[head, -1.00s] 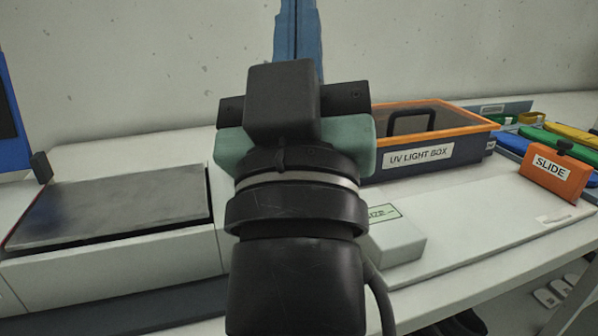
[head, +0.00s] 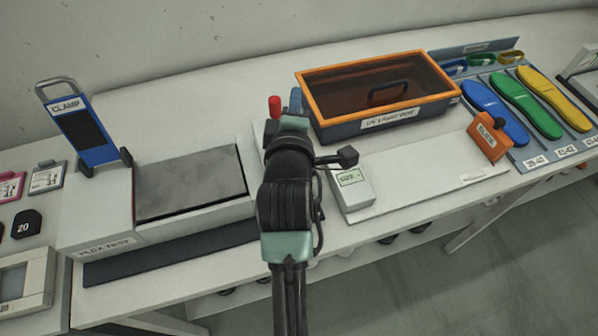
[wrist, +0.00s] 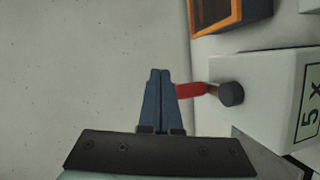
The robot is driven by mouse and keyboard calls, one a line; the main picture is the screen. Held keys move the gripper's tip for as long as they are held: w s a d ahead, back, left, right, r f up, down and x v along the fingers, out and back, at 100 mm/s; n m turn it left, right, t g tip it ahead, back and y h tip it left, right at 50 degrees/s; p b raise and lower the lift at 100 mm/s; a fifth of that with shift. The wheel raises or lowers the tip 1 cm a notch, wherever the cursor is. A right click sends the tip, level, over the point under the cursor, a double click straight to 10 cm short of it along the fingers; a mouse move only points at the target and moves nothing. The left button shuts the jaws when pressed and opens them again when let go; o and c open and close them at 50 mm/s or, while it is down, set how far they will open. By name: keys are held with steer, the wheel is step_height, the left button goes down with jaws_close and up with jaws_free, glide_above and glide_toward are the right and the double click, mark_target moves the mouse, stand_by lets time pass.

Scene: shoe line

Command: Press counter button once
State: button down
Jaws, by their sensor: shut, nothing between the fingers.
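A pale box (wrist: 270,105) with a "5 X" label shows at the right of the wrist view. A black round knob (wrist: 231,93) stands out from it, with a red lever-like handle (wrist: 190,90) beside the knob. I cannot tell which part is the counter button. In the head view the red handle (head: 275,107) stands just left of my gripper, and the arm hides most of the box. My gripper (wrist: 160,72) has its blue fingers together and empty, with the red handle close to their right side. Whether they touch is unclear. The fingers (head: 296,97) show partly in the head view.
The orange-rimmed UV light box (head: 378,62) stands right of my gripper. A small SIZE box (head: 352,192) and an orange SLIDE block (head: 488,140) are nearer the front. A flat dark plate (head: 190,182) and a blue CLAMP stand (head: 85,130) are at left.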

steer(key=s+n+g+p, duration=0.1)
steer(key=p, duration=0.2)
steer(key=s+f+n+g+p, duration=0.1)
steer(key=n+p, duration=0.1)
steer(key=p, duration=0.2)
steer(key=s+f+n+g+p, duration=0.1)
steer(key=n+p, duration=0.1)
steer(key=p, duration=0.2)
steer(key=shift+s, duration=0.4)
steer(key=s+f+n+g+p, duration=0.3)
steer(key=s+f+n+p, duration=0.1)
steer(key=s+p, duration=0.3)
steer(key=shift+s+d+n+g+p, duration=0.15)
steer(key=shift+s+n+g+p, duration=0.25)
steer(key=shift+p, duration=0.7)
steer(key=shift+w+f, duration=0.15)
step_height(320, 180, down, 7)
steer(key=b, duration=0.7)
steer(key=shift+f, duration=0.2)
steer(key=shift+f+b, duration=0.55)
steer(key=shift+f, duration=0.05)
steer(key=shift+f, duration=0.4)
